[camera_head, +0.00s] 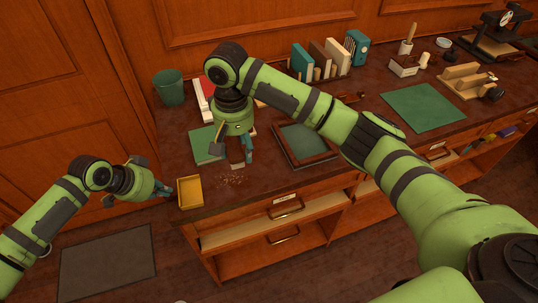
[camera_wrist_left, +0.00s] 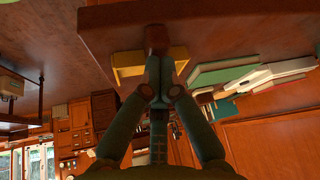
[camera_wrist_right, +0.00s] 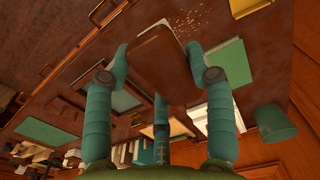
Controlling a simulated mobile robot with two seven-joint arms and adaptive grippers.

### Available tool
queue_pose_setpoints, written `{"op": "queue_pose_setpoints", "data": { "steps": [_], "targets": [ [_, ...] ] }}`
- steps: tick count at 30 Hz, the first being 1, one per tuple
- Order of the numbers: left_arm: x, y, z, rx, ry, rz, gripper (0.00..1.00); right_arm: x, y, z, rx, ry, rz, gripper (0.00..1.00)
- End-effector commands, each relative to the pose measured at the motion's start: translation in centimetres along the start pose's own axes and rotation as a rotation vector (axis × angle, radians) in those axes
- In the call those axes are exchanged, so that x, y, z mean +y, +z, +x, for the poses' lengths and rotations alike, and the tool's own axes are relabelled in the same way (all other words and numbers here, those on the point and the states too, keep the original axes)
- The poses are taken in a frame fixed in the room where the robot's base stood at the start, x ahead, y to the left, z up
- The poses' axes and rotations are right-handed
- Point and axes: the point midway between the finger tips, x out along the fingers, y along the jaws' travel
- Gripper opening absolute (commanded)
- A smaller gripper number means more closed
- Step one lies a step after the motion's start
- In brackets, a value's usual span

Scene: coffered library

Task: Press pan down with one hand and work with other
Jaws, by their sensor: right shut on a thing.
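The yellow dustpan (camera_head: 190,192) lies at the left front edge of the desk; it also shows in the left wrist view (camera_wrist_left: 128,69). My left gripper (camera_head: 164,190) is at the pan's left side, its fingers brought together. In the left wrist view its fingertips are by a brown piece (camera_wrist_left: 157,38) at the pan, likely its handle; contact is unclear. My right gripper (camera_head: 238,152) points down, shut on a brown brush (camera_wrist_right: 160,62) held between its fingers. The brush end (camera_head: 237,162) is just behind the crumbs (camera_head: 231,181), right of the pan. Its bristles are hard to see.
A green book (camera_head: 205,146) lies behind the pan, with a green bin (camera_head: 169,88) at the back left. A dark-framed tray (camera_head: 304,146) lies right of the brush. Upright books (camera_head: 325,60) stand behind. A green mat (camera_head: 422,107) lies farther right.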

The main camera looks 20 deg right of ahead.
Motion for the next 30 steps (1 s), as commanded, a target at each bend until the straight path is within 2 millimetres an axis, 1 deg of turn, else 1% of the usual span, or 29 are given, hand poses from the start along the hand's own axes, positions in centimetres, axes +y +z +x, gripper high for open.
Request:
{"op": "queue_pose_setpoints", "data": {
  "steps": [1,3,6,9,12,15,20,30],
  "targets": [
    [0.3,0.7,0.5,-0.016,0.007,-0.002,0.0,-1.4,-0.8,0.7,-0.005,-0.003,0.0,0.29],
    [0.3,0.7,0.5,-0.016,0.007,-0.002,0.0,-2.8,-1.9,1.6,-0.004,-0.004,-0.003,0.29],
    [0.3,0.7,0.5,-0.016,0.007,-0.002,0.0,-4.5,-2.8,2.9,-0.004,-0.003,-0.011,0.29],
    [0.3,0.7,0.5,-0.016,0.007,-0.002,0.0,-6.0,-3.2,4.1,-0.003,-0.003,-0.023,0.29],
    [0.2,0.8,0.5,-0.017,0.006,-0.002,0.0,-7.0,-3.3,5.0,-0.002,-0.001,-0.035,0.29],
    [0.2,0.8,0.5,-0.017,0.006,-0.003,0.0,-7.4,-3.4,5.5,0.0,-0.001,-0.041,0.29],
    [0.2,0.8,0.5,-0.018,0.006,-0.003,0.0,-7.4,-3.4,6.2,0.0,0.0,-0.043,0.29],
    [0.2,0.8,0.5,-0.018,0.006,-0.003,0.0,-7.4,-3.3,9.1,-0.001,0.0,-0.041,0.29]
  ]
}}
